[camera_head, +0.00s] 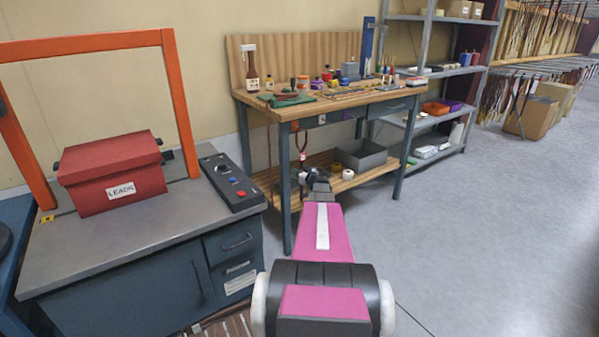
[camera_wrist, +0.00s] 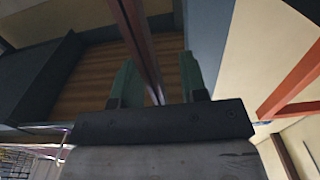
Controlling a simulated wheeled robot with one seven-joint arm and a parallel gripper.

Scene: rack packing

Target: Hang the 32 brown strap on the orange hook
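A thin reddish-brown strap (camera_head: 304,141) hangs below the front edge of the wooden workbench, just above my gripper (camera_head: 312,178). No number is readable on it. In the wrist view a brown strap (camera_wrist: 141,42) runs down between the two green fingertips of my gripper (camera_wrist: 160,82). The fingers stand apart, with gaps visible beside the strap, so my gripper looks open around it. The strap's lower end is hidden behind the gripper body. I cannot make out an orange hook; an orange frame (camera_head: 181,105) stands over the left cabinet.
The workbench (camera_head: 283,113) carries bottles and small tools, with a grey bin (camera_head: 361,155) on its lower shelf. A red box (camera_head: 112,180) and a control panel (camera_head: 232,184) sit on the left cabinet. A metal shelf (camera_head: 428,119) stands behind right.

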